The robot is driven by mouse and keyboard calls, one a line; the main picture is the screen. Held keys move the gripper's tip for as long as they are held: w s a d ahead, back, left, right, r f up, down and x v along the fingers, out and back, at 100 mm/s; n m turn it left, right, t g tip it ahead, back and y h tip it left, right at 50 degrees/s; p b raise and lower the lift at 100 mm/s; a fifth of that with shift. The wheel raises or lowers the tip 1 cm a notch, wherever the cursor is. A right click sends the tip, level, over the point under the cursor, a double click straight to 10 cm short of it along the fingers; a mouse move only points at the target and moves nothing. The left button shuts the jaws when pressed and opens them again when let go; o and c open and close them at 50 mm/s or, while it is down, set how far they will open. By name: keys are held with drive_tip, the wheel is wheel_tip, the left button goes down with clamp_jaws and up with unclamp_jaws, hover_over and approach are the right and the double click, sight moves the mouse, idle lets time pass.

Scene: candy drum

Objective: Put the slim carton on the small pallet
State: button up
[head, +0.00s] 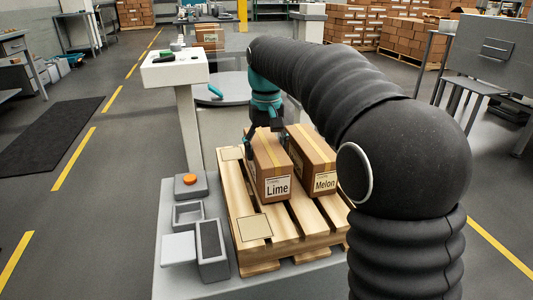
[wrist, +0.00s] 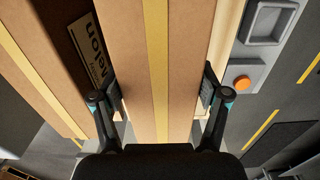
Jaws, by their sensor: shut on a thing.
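The slim carton labelled Lime (head: 277,188) is brown with yellow tape and stands upright over the small wooden pallet (head: 254,228). In the wrist view the Lime carton (wrist: 155,75) fills the middle between my fingers. My gripper (head: 267,146) reaches down from above, shut on this carton near its far end, one finger on each side. The carton appears to sit on the slats, but a small gap under it cannot be ruled out. The Melon carton (head: 318,172) stands just to its right on the same pallet; its label shows at the left in the wrist view (wrist: 90,50).
Grey trays (head: 211,245) and an orange button (head: 189,179) lie left of the pallet. Two pale square patches are on its left slats. A white-topped post (head: 175,70) stands behind left. My arm covers the right side. Stacked boxes stand far back.

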drive_tip(key=shift+f, duration=0.25)
drive_tip(key=o, duration=1.5)
drive_tip(key=shift+o, duration=0.2)
wheel_tip(320, 180, up, 12)
drive_tip(key=p, duration=0.3)
drive_tip(key=shift+f, duration=0.15)
drive_tip(key=s+d+m+t, duration=0.1)
drive_tip(key=s+d+t, duration=0.1)
drive_tip(key=s+d, duration=0.5)
drive_tip(key=s+d+f+t, duration=0.1)
drive_tip(key=s+d+f, duration=0.2)
drive_tip(key=s+f, duration=0.2)
drive_tip(key=s+d+f+m+t, duration=0.1)
drive_tip(key=s+d+f, duration=0.2)
drive_tip(key=s, duration=0.6)
drive_tip(key=s+d+f+m+t, duration=0.1)
drive_tip(key=s+d+f, duration=0.2)
drive_tip(key=s+f, duration=0.4)
drive_tip(key=shift+d+t, duration=0.3)
drive_tip(key=shift+d, duration=0.05)
